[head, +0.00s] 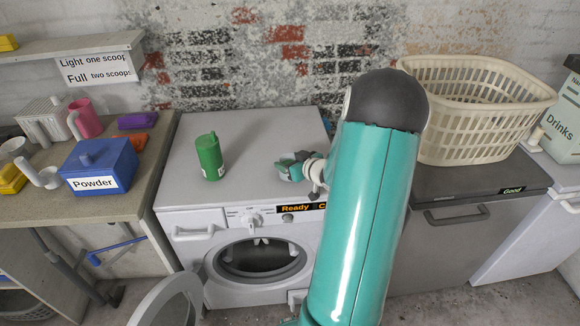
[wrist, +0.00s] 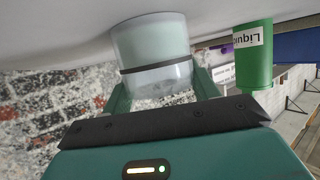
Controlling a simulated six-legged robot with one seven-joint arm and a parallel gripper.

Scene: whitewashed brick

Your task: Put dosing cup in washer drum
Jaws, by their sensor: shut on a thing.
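The dosing cup (wrist: 150,45) is a pale translucent cup with a dark band. In the wrist view it sits between the two green fingers of my gripper (wrist: 163,88), which is shut on it. In the head view my gripper (head: 291,165) is over the right part of the washer top, and the cup shows only partly there. I cannot tell whether the cup touches the top. The white washer (head: 180,220) has its round door (head: 170,300) swung open to the left. The dark washer drum (head: 262,257) is visible through the front opening, below my gripper.
A green bottle (head: 209,157) stands on the washer top, left of my gripper. A cream laundry basket (head: 480,125) sits on the grey machine at right. The left counter holds a blue powder box (head: 100,166), a pink jug (head: 86,118) and scoops.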

